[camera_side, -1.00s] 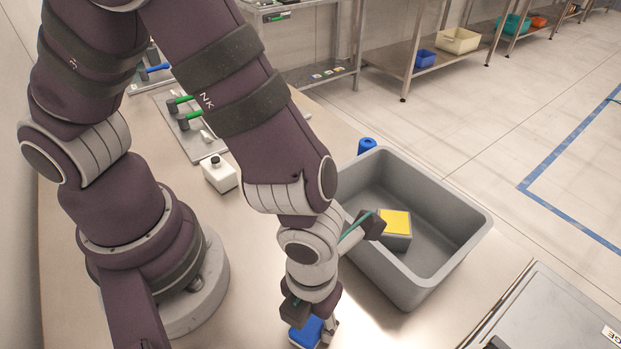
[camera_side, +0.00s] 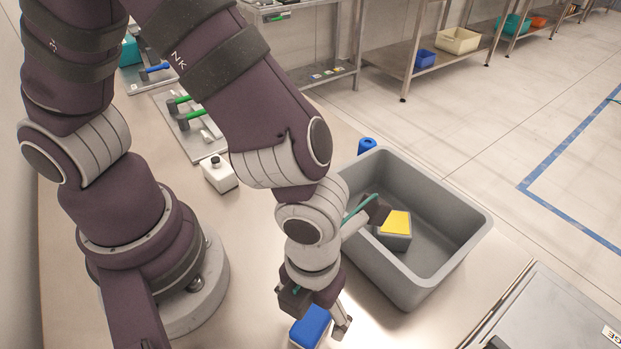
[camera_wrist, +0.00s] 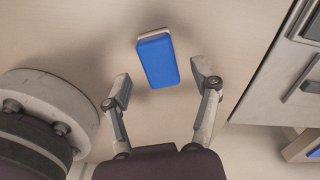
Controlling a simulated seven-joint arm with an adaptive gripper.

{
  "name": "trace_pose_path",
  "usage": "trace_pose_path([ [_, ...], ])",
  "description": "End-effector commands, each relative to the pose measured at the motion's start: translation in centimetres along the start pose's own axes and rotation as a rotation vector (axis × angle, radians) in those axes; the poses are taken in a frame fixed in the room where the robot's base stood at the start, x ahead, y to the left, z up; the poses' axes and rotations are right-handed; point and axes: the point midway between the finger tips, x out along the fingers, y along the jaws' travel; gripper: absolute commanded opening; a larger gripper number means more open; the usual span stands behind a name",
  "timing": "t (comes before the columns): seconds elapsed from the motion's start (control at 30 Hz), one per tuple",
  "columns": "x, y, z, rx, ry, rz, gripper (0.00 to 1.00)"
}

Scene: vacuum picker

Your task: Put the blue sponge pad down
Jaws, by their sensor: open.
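The blue sponge pad (camera_side: 311,325) has a blue top and a pale base. It rests on the table near the front edge of the side view. In the wrist view the pad (camera_wrist: 158,62) lies beyond and between the fingertips, with a gap on both sides. My gripper (camera_wrist: 160,84) is open and empty, its two fingers spread apart. In the side view my gripper (camera_side: 325,322) is just above and beside the pad, partly hidden by my wrist.
A grey bin (camera_side: 440,262) stands to the right, holding a yellow-topped sponge block (camera_side: 395,223). A blue cylinder (camera_side: 367,146) stands behind the bin. Bare table surrounds the pad.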

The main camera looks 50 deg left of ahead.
Motion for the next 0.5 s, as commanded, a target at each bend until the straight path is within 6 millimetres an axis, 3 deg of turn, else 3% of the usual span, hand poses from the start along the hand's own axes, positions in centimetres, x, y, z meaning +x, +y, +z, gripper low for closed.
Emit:
trace_pose_path([
  [0.3, -7.7, -0.1, 0.0, 0.0, -0.002, -0.008, 0.62],
  [0.43, -9.3, 0.0, 0.0, -0.003, -0.001, -0.004, 0.62],
  [0.5, -10.1, 0.3, 0.7, -0.092, -0.006, -0.02, 0.62],
])
